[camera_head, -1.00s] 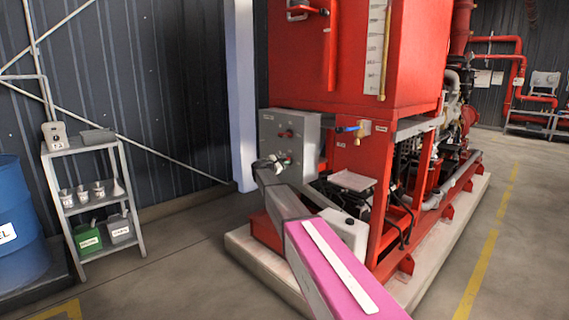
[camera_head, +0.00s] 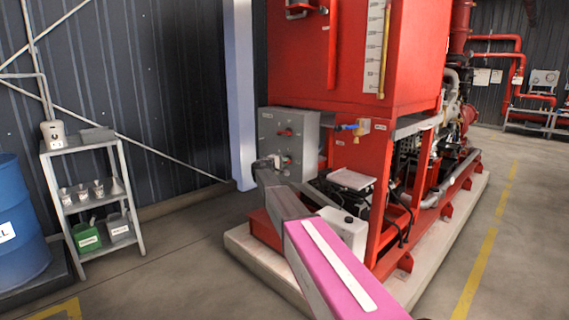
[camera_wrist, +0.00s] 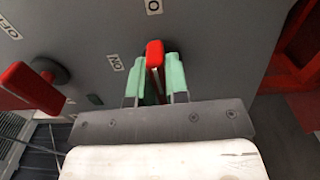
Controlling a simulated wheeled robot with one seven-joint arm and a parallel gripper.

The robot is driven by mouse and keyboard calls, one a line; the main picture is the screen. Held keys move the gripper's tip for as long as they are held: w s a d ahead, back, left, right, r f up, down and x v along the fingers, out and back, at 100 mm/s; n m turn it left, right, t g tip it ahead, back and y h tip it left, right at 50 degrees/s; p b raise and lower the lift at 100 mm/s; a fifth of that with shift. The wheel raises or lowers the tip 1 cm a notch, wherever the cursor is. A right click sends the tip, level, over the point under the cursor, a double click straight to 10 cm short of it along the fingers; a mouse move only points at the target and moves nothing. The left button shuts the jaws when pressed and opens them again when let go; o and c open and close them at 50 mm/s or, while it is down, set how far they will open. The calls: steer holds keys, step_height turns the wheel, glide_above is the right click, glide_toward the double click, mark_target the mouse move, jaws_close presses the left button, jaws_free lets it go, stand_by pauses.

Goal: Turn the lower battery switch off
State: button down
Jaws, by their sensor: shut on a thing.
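The grey switch box (camera_head: 304,127) stands on the red pump frame, with an upper red switch (camera_head: 285,132) and a lower red switch (camera_head: 287,160) on its face. My gripper (camera_head: 279,161) is at the lower switch. In the wrist view, its green fingertips (camera_wrist: 155,78) are closed on either side of the red handle of this lower switch (camera_wrist: 155,53). An "ON" label shows beside the handle, upside down, and an "O" label lies beyond it, partly cut off. Another red switch (camera_wrist: 35,85) is at the left, clear of the fingers, near an "OFF" label.
The red tank (camera_head: 345,60) rises above the box. A battery (camera_head: 350,180) and a white container (camera_head: 343,230) sit below, close to my arm. A grey shelf (camera_head: 95,195) and a blue drum (camera_head: 20,225) stand at the left, with open floor between.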

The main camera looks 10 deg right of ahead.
steer(key=shift+f+m, duration=0.1)
steer(key=shift+m, duration=0.3)
steer(key=c, duration=1.1)
jaws_free()
steer(key=v, duration=1.1)
steer(key=shift+d, duration=0.1)
